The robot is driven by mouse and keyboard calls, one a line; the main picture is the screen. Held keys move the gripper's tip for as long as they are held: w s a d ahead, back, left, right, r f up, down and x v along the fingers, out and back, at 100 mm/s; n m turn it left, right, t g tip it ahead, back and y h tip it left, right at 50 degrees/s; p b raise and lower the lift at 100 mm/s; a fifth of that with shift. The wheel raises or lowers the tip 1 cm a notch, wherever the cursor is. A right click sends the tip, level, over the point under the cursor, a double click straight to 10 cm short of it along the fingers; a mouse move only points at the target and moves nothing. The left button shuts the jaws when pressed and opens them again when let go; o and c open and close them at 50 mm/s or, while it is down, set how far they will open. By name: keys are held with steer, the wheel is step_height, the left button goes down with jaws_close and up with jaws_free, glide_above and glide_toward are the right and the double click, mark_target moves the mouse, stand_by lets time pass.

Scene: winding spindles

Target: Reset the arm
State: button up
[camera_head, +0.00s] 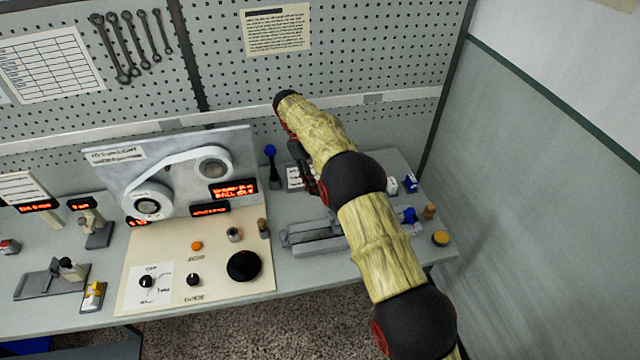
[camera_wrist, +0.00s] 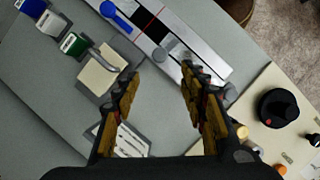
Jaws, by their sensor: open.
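My arm reaches from the lower right of the head view over the workbench, and my gripper (camera_head: 303,172) hangs above the right part of the bench, partly hidden behind my own arm. In the wrist view my gripper (camera_wrist: 160,90) is open, its two fingers apart with nothing between them. Below the fingers lie the grey bench top and a metal slide fixture (camera_wrist: 165,45) with a red line across it. The fixture also shows in the head view (camera_head: 315,238), partly covered by my arm.
A winding panel (camera_head: 180,170) with two rollers stands left of my gripper. Its control plate (camera_head: 215,265) carries a black knob (camera_head: 244,266). A blue-topped lever (camera_head: 271,160) stands close left of my gripper. Small blue and white blocks (camera_head: 410,185) and a yellow button (camera_head: 440,238) are at the right.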

stand_by(0.3)
step_height(320, 180, down, 6)
steer(key=s+r+m, duration=0.1)
steer(key=s+m, duration=0.1)
steer(key=s, duration=0.1)
steer(key=s+d+r+m+t+y+b, duration=0.1)
steer(key=s+d+r+m+y+b, duration=0.15)
steer(key=s+d+r, duration=0.55)
steer(key=s+d+r+m+t+y+b, duration=0.1)
steer(key=s+d+r+m, duration=0.4)
steer(key=s, duration=0.5)
steer(key=s+d+r+t+b, duration=0.1)
steer(key=s+d+r+t, duration=0.1)
steer(key=s, duration=0.5)
steer(key=s+d+r+m+t+b, duration=0.1)
steer(key=s+d+r+t+b, duration=0.1)
steer(key=s+d, duration=0.3)
steer(key=s+d+r+m+t+b, duration=0.1)
steer(key=s+d+r, duration=0.2)
steer(key=s, duration=0.5)
steer(key=shift+s+d+t+b, duration=0.35)
steer(key=shift+s+d+t, duration=0.05)
steer(key=shift+d, duration=0.3)
